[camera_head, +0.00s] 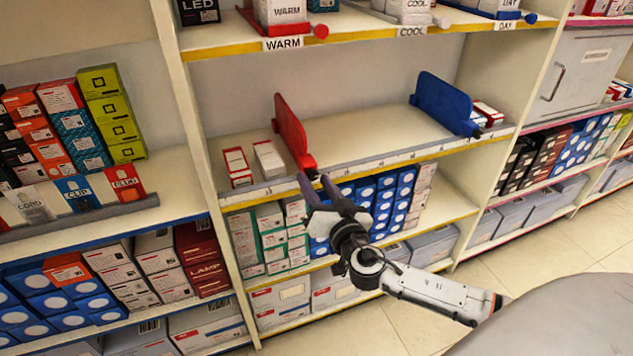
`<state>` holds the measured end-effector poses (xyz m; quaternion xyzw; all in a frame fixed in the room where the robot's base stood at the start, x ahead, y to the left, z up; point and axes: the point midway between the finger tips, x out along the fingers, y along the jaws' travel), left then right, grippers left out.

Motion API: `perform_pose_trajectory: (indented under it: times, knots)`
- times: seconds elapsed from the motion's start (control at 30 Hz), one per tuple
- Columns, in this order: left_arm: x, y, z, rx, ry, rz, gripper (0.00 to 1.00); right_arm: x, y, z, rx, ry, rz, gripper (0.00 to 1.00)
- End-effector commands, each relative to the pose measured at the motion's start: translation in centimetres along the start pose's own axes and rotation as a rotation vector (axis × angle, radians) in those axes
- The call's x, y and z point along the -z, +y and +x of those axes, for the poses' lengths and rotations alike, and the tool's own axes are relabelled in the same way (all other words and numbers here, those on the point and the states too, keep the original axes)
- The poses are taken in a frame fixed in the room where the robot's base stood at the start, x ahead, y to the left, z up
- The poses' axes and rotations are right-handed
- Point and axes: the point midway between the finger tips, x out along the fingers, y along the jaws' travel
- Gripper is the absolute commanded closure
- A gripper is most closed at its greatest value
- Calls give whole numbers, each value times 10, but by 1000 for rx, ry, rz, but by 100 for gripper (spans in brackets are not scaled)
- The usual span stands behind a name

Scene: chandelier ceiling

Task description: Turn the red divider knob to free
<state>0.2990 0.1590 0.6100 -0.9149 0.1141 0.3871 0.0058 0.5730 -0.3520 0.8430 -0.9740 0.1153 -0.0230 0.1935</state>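The red divider (291,132) stands upright on the middle shelf, running front to back. Its red knob (310,170) is at the divider's lower front end, by the shelf's front rail. My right gripper (315,180) is just in front of the knob, its dark fingers pointing up toward it with a gap between them. I cannot tell whether the fingers touch the knob. The knob's lower part is partly hidden by the fingers. My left gripper is not in view.
A blue divider (443,104) stands farther right on the same shelf, with bare shelf between the dividers. Two small white-and-red boxes (269,159) stand left of the red divider. A grey rail (385,160) runs along the shelf front. Stacked boxes (384,205) fill the shelf below, behind my gripper.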

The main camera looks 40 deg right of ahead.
Motion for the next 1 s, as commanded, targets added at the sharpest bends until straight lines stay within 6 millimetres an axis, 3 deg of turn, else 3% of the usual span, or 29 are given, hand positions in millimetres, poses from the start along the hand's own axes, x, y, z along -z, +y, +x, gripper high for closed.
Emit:
perform_pose_trajectory:
  times: [0.27,0.5,1.0]
  knots:
    - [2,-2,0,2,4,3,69,0,0,1,0,-1,0,63]
    - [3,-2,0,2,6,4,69,0,0,1,0,-1,0,100]
    - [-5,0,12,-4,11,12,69,-4,3,0,-2,1,-134,100]
